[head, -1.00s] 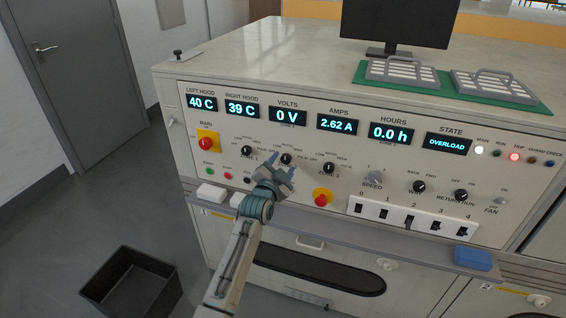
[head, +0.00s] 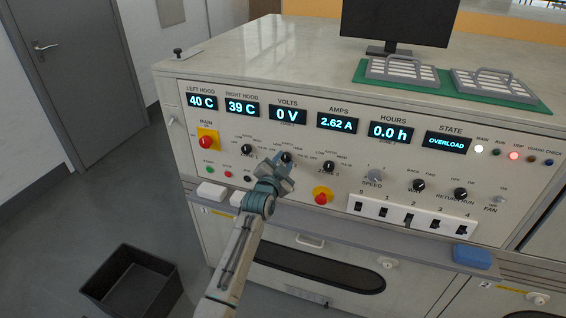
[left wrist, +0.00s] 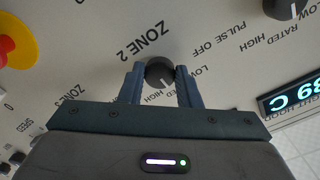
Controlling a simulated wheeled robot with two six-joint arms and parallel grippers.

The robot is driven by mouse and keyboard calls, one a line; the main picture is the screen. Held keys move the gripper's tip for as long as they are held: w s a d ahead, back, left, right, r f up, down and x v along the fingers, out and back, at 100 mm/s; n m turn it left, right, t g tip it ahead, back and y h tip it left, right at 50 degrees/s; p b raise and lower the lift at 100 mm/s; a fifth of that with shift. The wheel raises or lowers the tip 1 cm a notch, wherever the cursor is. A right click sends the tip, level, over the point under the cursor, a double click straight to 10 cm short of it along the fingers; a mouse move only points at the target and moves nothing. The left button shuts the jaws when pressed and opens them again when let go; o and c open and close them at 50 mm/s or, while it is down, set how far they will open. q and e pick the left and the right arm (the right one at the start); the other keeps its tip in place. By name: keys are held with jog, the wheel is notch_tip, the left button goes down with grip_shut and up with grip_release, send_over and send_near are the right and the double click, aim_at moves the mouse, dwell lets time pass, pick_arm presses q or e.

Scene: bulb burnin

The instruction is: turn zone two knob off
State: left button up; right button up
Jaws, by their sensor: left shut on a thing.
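The zone two knob (head: 286,157) is a small black dial, the middle one of three in a row on the pale control panel. My left gripper (head: 280,163) is at this knob. In the left wrist view the knob (left wrist: 160,72) sits between the two blue fingers of the left gripper (left wrist: 160,77), which are shut on its sides. The printed words ZONE 2 are beside it, and a pale pointer mark shows on its face. In the head view the gripper partly covers the knob's label. My right gripper is in neither view.
The zone one knob (head: 246,150) and zone three knob (head: 328,167) flank it. A red main switch (head: 207,142) and red emergency button (head: 321,198) are close by. A narrow ledge (head: 350,232) runs below the panel. The state display (head: 447,145) reads OVERLOAD.

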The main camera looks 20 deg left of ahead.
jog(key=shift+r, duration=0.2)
pick_arm(q)
jog(key=n+p, duration=0.2)
jog(key=n, duration=0.2)
jog(key=shift+r, duration=0.1)
jog(key=n+p, duration=0.1)
jog(key=n, duration=0.2)
jog(key=shift+d+p, duration=0.1)
jog(key=shift+p, duration=0.2)
jog(key=n+p, duration=0.2)
jog(key=n, duration=0.1)
jog(key=shift+n, duration=0.3)
jog(key=n+p, duration=0.2)
jog(key=n, duration=0.2)
jog(key=shift+n, duration=0.4)
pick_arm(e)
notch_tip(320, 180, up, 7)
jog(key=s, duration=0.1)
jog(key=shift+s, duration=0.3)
pick_arm(q)
jog(key=o, duration=1)
